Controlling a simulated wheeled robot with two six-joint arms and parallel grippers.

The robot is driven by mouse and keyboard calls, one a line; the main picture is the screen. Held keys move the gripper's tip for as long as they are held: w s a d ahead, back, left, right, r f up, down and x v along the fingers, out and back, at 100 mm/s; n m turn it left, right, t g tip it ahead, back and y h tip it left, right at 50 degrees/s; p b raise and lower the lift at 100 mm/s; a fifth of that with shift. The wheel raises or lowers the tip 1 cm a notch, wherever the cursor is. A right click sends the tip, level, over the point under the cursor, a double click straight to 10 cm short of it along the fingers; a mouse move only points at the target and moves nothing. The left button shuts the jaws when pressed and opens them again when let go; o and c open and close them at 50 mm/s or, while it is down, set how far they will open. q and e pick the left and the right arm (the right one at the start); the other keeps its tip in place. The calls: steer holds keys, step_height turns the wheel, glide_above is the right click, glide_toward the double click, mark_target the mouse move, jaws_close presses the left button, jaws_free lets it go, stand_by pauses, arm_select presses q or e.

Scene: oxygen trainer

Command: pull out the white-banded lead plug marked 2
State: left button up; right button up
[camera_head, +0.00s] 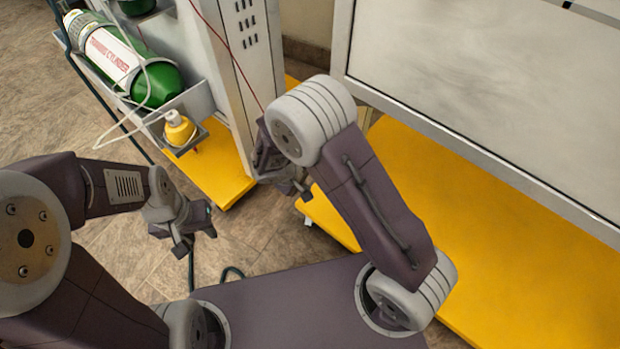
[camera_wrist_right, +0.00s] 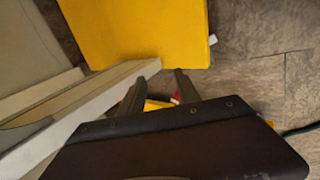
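I cannot make out the white-banded lead plug marked 2 in either view. A thin red lead (camera_head: 228,48) runs down the front of the white cabinet and passes behind my right gripper. My right gripper (camera_head: 285,183) is beside the cabinet's lower corner, partly hidden by its own arm. In the right wrist view its two fingers (camera_wrist_right: 161,84) stand apart. A small red bit (camera_wrist_right: 176,97) shows near the right finger, and I cannot tell what it belongs to. My left gripper (camera_head: 196,240) hangs over the floor, its fingertips apart, with nothing clearly between them.
A green cylinder (camera_head: 120,62) lies in a rack on the white cabinet (camera_head: 252,62). A yellow bottle (camera_head: 179,129) stands in a small holder below it. A large grey-white panel (camera_head: 490,80) stands at right above a yellow base (camera_head: 500,250). Tiled floor lies between.

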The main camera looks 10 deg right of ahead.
steer(key=p+v, duration=0.5)
steer(key=v, duration=0.4)
steer(key=shift+p, duration=0.3)
